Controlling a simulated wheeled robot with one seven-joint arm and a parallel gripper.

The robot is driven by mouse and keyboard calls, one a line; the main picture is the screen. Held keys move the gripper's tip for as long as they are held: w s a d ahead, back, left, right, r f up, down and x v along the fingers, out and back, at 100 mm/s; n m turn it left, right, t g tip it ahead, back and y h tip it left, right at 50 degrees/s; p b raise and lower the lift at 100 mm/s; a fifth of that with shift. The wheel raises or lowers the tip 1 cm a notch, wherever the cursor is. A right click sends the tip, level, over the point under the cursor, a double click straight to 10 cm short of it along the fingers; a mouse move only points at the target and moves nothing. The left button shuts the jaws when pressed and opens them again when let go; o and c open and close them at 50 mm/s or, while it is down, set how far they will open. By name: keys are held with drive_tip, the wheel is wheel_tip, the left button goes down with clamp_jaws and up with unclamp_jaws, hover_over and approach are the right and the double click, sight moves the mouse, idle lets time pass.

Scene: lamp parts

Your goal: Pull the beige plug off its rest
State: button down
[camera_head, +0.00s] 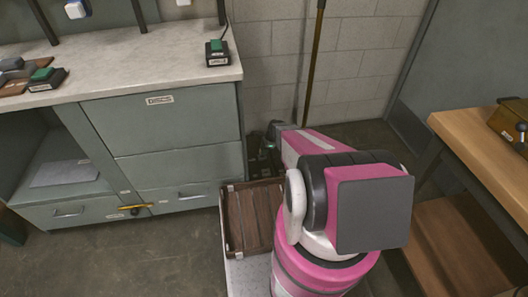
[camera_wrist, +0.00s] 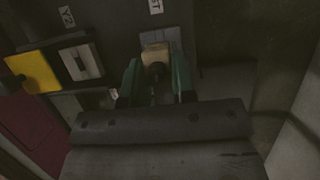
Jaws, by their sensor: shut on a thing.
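The beige plug (camera_wrist: 155,54) shows in the upper middle of the wrist view, with a dark round end facing the camera. My gripper (camera_wrist: 156,72) has its two green fingers on either side of the plug and is shut on it. A grey ribbed plate (camera_wrist: 174,38), perhaps the plug's rest, is right behind the plug. I cannot tell whether plug and plate touch. In the head view my gripper (camera_head: 270,137) is low beside the cabinet's right side, partly hidden by my arm. The plug cannot be made out there.
In the wrist view, a yellow block (camera_wrist: 34,71) and a grey slotted fitting (camera_wrist: 82,62) are to the left. In the head view, a grey cabinet (camera_head: 165,125) stands left, a slatted wooden crate (camera_head: 226,222) below my gripper, a pole (camera_head: 315,60) behind, and a wooden table (camera_head: 475,150) right.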

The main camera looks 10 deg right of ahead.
drive_tip(key=shift+r, duration=0.1)
drive_tip(key=shift+r, duration=1.9)
drive_tip(key=shift+s, duration=0.2)
